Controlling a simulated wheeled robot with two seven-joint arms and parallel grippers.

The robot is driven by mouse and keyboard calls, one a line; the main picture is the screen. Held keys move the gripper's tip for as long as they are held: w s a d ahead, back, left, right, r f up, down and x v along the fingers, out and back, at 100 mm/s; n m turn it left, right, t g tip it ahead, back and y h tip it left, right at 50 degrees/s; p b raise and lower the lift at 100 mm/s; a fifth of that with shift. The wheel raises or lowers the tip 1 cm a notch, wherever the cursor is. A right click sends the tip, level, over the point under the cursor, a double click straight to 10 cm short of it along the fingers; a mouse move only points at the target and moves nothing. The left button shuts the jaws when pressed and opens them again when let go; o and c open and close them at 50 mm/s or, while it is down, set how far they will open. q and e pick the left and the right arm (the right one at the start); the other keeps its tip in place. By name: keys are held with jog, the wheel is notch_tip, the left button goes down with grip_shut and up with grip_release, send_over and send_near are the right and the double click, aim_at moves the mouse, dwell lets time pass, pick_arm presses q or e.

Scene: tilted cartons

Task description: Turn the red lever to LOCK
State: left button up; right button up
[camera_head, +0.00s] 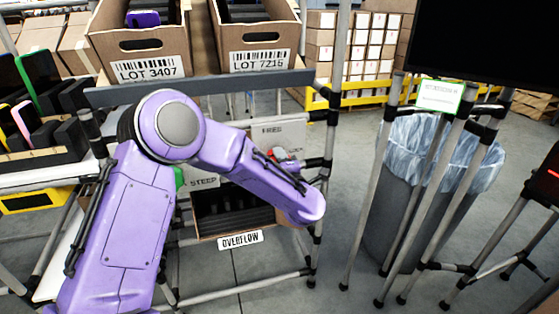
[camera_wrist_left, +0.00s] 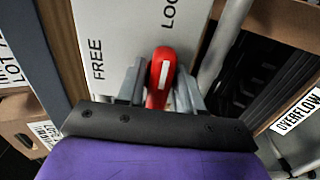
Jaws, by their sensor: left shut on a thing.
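The red lever (camera_wrist_left: 160,70), with a white stripe, stands out from a pale panel (camera_wrist_left: 132,30) in the left wrist view. The panel reads FREE to the left of the lever and LOC, cut off by the frame edge, at upper right. The lever lies between the two words. My left gripper (camera_wrist_left: 160,88) is shut on the lever, one finger on each side. In the head view a small red part of the lever (camera_head: 278,153) shows beside my purple forearm, which hides much of the panel (camera_head: 285,133). My right gripper is in neither view.
An OVERFLOW carton (camera_head: 240,239) with dark items sits below my forearm. Cartons LOT 3407 (camera_head: 148,68) and LOT 7216 (camera_head: 258,60) stand tilted above on the rack. A rack post (camera_head: 325,160) stands close right of the lever; a lined bin (camera_head: 400,215) is farther right.

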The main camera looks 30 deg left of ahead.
pick_arm(q)
jog(key=o, duration=0.8)
jog(key=v, duration=1)
jog(key=shift+s+d, duration=0.2)
